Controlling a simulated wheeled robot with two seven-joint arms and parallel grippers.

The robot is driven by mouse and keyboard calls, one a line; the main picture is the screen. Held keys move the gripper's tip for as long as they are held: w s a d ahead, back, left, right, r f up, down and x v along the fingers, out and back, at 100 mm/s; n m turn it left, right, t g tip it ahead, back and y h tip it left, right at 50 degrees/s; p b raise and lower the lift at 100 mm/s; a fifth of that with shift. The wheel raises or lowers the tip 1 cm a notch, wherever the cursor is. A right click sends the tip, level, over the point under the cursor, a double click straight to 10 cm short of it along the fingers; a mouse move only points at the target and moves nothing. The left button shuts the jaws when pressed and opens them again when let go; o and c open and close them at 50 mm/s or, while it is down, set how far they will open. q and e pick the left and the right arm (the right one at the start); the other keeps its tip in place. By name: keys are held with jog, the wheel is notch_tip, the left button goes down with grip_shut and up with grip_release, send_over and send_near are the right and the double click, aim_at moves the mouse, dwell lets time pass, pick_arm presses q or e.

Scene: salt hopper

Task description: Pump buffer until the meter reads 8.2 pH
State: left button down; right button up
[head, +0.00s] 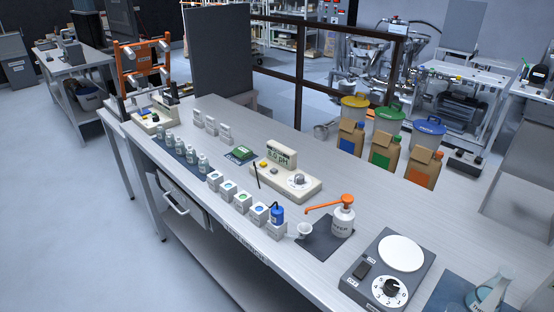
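The pH meter (290,181) is a cream box with a knob and a raised display (281,153). The display seems to read 6.0 pH, but its first digit is small and hard to tell. The buffer bottle (341,223) is white with an orange pump head (345,200); it stands upright on a dark mat (322,243). A blue-topped piece (277,213) sits in a white block left of the cup. Neither gripper is in the head view.
A row of white blocks (228,190) lines the bench front, with small bottles (190,155) farther left. A stirrer with a dial (388,275) and a flask (487,292) stand right.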

jog(key=shift+a, duration=0.45)
grip_shut()
jog(key=shift+d, duration=0.45)
jog(key=shift+a, duration=0.3)
dwell(0.5)
